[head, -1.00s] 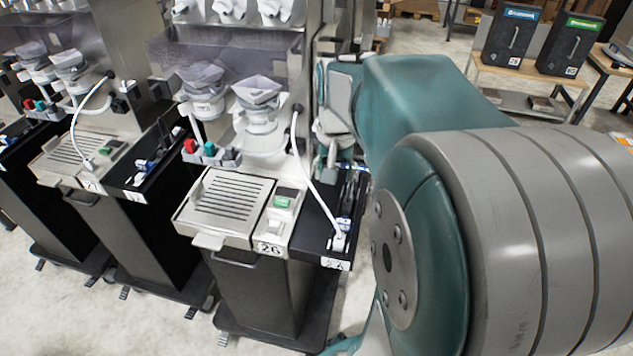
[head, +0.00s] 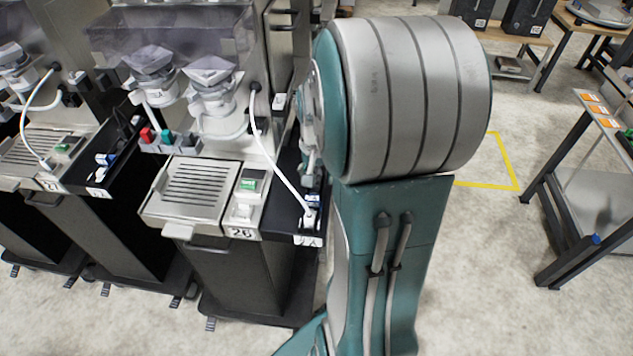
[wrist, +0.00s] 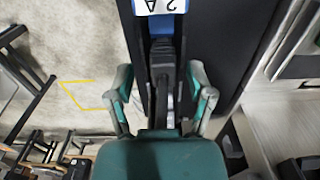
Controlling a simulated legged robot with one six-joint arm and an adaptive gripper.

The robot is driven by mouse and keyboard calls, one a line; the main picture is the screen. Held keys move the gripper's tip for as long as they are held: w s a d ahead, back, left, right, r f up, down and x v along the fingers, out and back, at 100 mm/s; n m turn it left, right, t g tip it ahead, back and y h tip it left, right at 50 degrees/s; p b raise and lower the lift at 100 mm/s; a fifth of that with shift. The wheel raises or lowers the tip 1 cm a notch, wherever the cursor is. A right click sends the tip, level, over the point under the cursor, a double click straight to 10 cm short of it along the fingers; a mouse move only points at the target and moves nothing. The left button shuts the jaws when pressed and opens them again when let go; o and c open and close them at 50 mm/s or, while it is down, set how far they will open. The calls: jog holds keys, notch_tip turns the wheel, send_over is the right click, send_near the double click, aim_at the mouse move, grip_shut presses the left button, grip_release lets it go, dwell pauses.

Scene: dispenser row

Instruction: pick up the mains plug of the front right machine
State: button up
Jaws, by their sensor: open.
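The front right machine (head: 205,130) has a grey drip tray and a narrow black side tray (head: 285,200) on its right. A white cable (head: 268,148) runs down to a white connector (head: 309,218) at that tray's front end. A blue-and-white piece (head: 312,199) lies just behind it. I cannot tell which is the mains plug. In the wrist view my gripper (wrist: 161,78) is open, its fingers either side of a long dark piece (wrist: 163,60) with a blue part (wrist: 160,22) and a white label above. I cannot tell whether they touch. In the head view my arm mostly hides the gripper.
Similar machines stand to the left, with another black side tray (head: 105,170). A dark-framed table (head: 570,190) stands at the right. The floor (head: 475,260) between is clear.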

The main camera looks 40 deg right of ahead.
jog(key=shift+f, duration=0.35)
jog(key=shift+a, duration=0.25)
jog(key=shift+a+r, duration=0.1)
jog(key=shift+a, duration=0.1)
grip_shut()
jog(key=shift+d, duration=0.15)
jog(key=shift+r, duration=0.1)
